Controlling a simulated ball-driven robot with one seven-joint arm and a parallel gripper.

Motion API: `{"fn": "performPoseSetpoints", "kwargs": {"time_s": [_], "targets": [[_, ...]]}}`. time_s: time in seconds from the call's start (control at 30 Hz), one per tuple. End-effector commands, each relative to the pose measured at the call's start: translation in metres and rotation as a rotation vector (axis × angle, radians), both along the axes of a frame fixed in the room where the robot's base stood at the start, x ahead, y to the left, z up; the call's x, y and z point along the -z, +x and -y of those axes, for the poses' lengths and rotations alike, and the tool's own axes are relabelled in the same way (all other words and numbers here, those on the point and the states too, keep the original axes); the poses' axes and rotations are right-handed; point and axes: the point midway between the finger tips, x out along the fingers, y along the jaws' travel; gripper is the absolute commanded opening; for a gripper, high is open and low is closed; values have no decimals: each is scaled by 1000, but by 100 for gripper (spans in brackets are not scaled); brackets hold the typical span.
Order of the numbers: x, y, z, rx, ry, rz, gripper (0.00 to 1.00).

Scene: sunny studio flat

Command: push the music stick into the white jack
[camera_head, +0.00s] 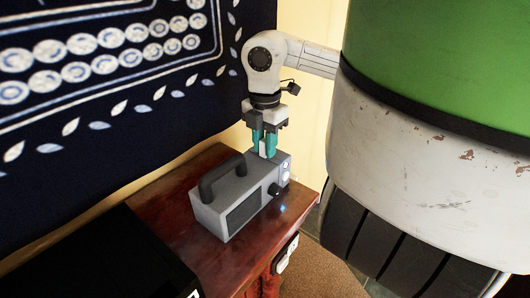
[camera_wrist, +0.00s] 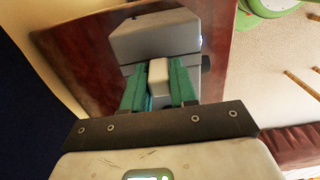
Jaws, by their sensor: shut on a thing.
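A grey box-shaped player (camera_head: 236,203) with a dark carry handle and a dark front grille stands on a reddish wooden cabinet. My gripper (camera_head: 264,147) points down over the far end of the player. Its teal fingers are shut on the pale music stick (camera_wrist: 158,76), which shows between them in the wrist view. The grey player (camera_wrist: 155,38) lies just beyond the stick there. I cannot tell whether the stick touches it. A small white, lit spot (camera_head: 286,168) on the player's right end may be the white jack; the details are too small to be sure.
The wooden cabinet top (camera_head: 163,207) has free room left of the player. A dark patterned cloth (camera_head: 100,90) hangs behind. A black box-like thing (camera_head: 95,262) is at the lower left. A large green and white rounded body stands close on the right.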

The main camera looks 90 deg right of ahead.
Motion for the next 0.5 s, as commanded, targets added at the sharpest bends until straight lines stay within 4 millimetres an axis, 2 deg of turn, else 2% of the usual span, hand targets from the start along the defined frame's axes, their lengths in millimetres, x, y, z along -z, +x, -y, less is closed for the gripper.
{"fn": "performPoseSetpoints", "kwargs": {"time_s": [0.27, 0.5], "targets": [[-2, 0, 0, 0, 0, 0, 0], [-12, 0, 0, 0, 0, 0, 0]]}}
